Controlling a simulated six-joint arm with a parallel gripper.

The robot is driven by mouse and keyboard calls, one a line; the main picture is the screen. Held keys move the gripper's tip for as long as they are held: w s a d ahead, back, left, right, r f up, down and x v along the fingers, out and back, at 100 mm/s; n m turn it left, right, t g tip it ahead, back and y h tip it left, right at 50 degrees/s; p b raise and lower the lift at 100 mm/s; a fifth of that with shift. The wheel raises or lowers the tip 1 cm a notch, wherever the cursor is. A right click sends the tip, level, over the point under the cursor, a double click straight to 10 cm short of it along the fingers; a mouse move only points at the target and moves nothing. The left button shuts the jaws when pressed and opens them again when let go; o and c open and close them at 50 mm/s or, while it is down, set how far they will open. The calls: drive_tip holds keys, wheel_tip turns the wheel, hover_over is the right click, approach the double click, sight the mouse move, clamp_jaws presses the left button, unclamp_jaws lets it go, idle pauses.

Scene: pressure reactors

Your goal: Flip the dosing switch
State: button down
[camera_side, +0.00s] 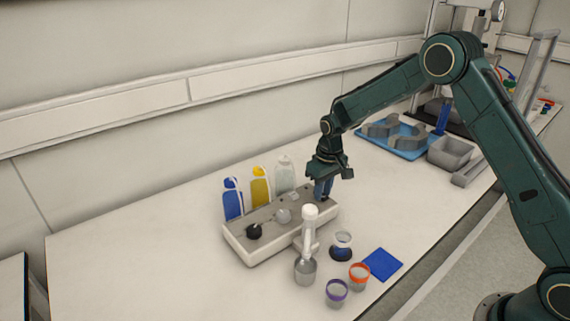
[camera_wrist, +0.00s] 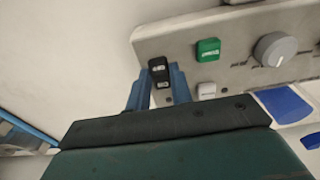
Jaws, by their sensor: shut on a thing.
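The grey dosing unit (camera_side: 262,248) stands on the bench, and its panel (camera_wrist: 235,73) fills the upper right of the wrist view. A small black rocker switch (camera_wrist: 158,69) with light markings sits near the panel's left end. My gripper (camera_side: 323,194) points down at the right end of the unit in the side view. In the wrist view its two blue fingers (camera_wrist: 160,88) are on either side of the black switch, shut on it. The fingers hide part of the switch's sides. In the side view the switch is hidden behind the gripper.
A green button (camera_wrist: 208,49), a white button (camera_wrist: 206,91) and a grey knob (camera_wrist: 275,49) are close to the switch. Blue (camera_side: 232,203), yellow (camera_side: 260,187) and clear (camera_side: 285,174) bottles stand behind the unit. A stirrer (camera_side: 309,235) and several glass vessels stand in front. The left bench is clear.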

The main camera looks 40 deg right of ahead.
drive_tip(key=shift+s+t, duration=0.2)
drive_tip(key=shift+t, duration=0.6)
drive_tip(key=shift+f, duration=0.1)
drive_tip(key=c, duration=1.2)
unclamp_jaws()
drive_tip(key=shift+c, duration=0.2)
drive_tip(key=shift+r, duration=0.2)
drive_tip(key=v, duration=1.3)
drive_tip(key=shift+r, duration=0.2)
drive_tip(key=shift+s, duration=0.15)
